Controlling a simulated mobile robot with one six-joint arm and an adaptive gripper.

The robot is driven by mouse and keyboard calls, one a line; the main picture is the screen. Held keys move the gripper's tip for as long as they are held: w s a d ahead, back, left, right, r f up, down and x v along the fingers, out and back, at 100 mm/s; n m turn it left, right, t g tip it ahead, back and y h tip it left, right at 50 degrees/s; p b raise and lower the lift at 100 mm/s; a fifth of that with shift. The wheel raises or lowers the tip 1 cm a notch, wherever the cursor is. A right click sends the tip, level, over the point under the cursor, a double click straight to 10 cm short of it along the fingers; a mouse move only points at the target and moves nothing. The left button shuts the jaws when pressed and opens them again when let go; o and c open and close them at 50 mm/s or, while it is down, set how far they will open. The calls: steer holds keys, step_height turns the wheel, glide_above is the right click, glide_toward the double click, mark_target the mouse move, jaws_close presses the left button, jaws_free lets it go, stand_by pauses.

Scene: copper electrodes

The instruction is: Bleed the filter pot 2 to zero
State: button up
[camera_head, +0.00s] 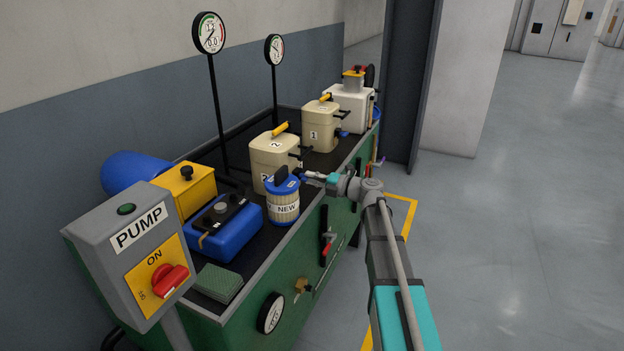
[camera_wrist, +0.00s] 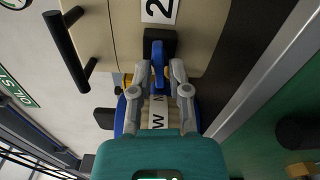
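Filter pot 2 (camera_head: 272,155) is a beige pot with a yellow lid handle (camera_head: 280,129) and a "2" label. It fills the top of the wrist view (camera_wrist: 210,30). A small blue valve handle (camera_wrist: 157,58) sticks out below its label. My gripper (camera_wrist: 161,70) is open, with its fingertips on either side of that blue handle; contact is not clear.
A blue-rimmed cartridge marked NEW (camera_head: 284,205) stands close under my gripper. Pot 1 (camera_head: 320,128) is farther back. The pump switch box (camera_head: 138,250) with a red knob, a blue can (camera_head: 222,228) and a green pad (camera_head: 218,283) are at the near end. Open floor lies right.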

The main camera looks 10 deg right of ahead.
steer(key=shift+o, duration=0.5)
steer(key=shift+d, duration=0.1)
steer(key=shift+v, duration=0.9)
steer(key=shift+v, duration=2.55)
